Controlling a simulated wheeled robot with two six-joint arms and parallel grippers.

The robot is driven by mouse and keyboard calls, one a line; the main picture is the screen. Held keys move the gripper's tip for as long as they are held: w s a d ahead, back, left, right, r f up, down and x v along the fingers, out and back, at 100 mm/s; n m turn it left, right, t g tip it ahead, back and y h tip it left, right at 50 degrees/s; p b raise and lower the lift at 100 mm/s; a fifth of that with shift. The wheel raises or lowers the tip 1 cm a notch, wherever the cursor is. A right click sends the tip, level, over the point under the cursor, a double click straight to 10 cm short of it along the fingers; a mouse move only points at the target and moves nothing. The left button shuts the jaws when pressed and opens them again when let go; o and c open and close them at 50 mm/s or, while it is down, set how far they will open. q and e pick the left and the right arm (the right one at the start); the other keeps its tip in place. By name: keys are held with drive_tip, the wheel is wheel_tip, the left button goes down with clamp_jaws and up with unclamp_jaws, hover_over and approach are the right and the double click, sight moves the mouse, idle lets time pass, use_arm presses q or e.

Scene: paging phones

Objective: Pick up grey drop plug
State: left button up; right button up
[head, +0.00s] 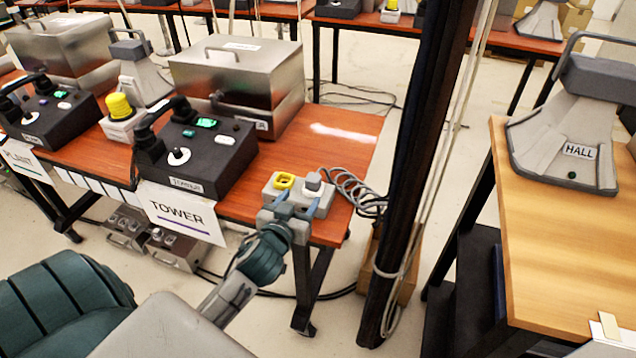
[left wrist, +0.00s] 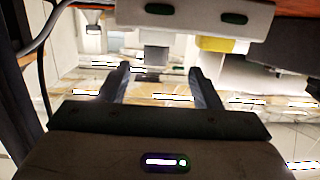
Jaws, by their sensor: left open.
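The grey drop plug (head: 313,182) stands on the right part of a light grey box (head: 272,190) at the front corner of the wooden table. A yellow plug (head: 284,181) sits left of it on the same box. My left gripper (head: 297,204) is open in front of the box, its two fingers apart and pointing toward the grey plug. In the left wrist view the grey plug (left wrist: 156,53) shows between and beyond the fingertips (left wrist: 160,72), with no visible contact. The yellow plug (left wrist: 218,44) is right of it there, against the box (left wrist: 195,18). My right gripper is not in view.
A black console (head: 205,160) with the TOWER sign (head: 180,212) stands left of the box. A coiled grey cable (head: 355,190) lies at its right, near a dark post (head: 410,150). A metal case (head: 240,85) is behind. Bare tabletop (head: 335,150) lies behind the box.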

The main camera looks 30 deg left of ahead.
sight(309, 185)
use_arm(q)
drive_tip(key=x, duration=0.5)
drive_tip(key=shift+d+p, duration=0.1)
drive_tip(key=shift+p, duration=0.25)
drive_tip(key=shift+w+r, duration=0.15)
drive_tip(key=shift+w, duration=0.35)
drive_tip(key=x, duration=0.1)
drive_tip(key=p+x, duration=0.1)
drive_tip(key=x, duration=0.1)
drive_tip(key=shift+w+r, duration=0.15)
drive_tip(key=shift+r, duration=0.05)
drive_tip(key=shift+w+f, duration=0.2)
drive_tip(key=shift+w, duration=0.3)
drive_tip(key=c, duration=1.1)
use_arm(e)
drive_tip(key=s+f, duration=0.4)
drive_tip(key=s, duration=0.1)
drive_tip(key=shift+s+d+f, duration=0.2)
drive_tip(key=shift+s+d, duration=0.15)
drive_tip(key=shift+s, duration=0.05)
